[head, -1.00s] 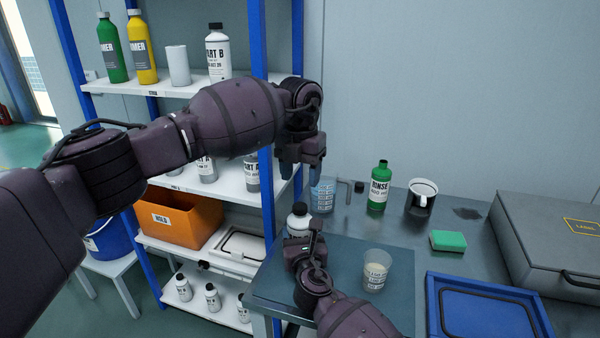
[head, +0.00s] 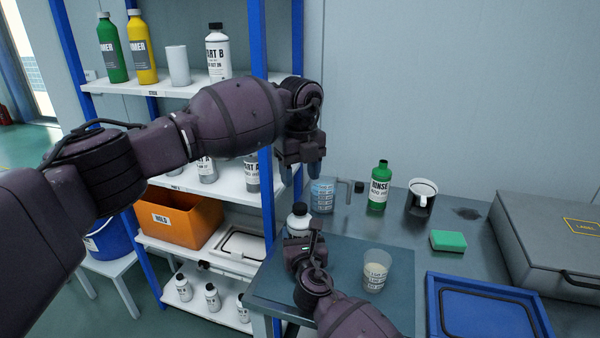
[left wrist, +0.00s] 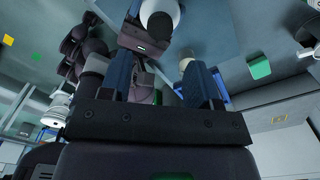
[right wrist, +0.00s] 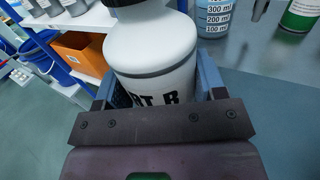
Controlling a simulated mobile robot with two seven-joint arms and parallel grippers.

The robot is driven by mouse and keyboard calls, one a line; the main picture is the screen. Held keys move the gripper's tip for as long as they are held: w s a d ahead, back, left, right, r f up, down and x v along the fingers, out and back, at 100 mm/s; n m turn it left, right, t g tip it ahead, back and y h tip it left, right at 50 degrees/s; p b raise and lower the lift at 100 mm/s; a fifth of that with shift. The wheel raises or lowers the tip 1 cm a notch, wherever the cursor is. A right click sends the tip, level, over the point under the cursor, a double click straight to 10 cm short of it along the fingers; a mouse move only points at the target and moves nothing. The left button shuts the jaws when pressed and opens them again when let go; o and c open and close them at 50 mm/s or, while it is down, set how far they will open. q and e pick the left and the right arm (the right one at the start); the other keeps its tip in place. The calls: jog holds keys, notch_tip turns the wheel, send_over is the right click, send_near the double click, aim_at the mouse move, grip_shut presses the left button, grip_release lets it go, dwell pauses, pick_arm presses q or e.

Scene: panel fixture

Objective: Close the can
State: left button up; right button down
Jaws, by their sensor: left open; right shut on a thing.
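In the left wrist view the can's white shoulder and dark top (left wrist: 160,18) show beyond the fingers.
A measuring jug (head: 322,195) stands just behind the can. A green RINSE bottle (head: 378,188), a dark mug (head: 421,200), a green sponge (head: 448,241) and a cup (head: 376,270) stand to the right. The shelf's blue post (head: 267,200) is close to my left gripper.

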aim_at(300, 206)
pick_arm(q)
jog(key=shift+f, duration=0.15)
jog(key=shift+f, duration=3.9)
jog(key=c, duration=0.9)
jog(key=m, duration=0.5)
jog(key=shift+c, duration=0.2)
jog(key=m, duration=0.5)
jog(key=shift+m, duration=0.4)
jog(key=m, duration=1)
jog(key=o, duration=1)
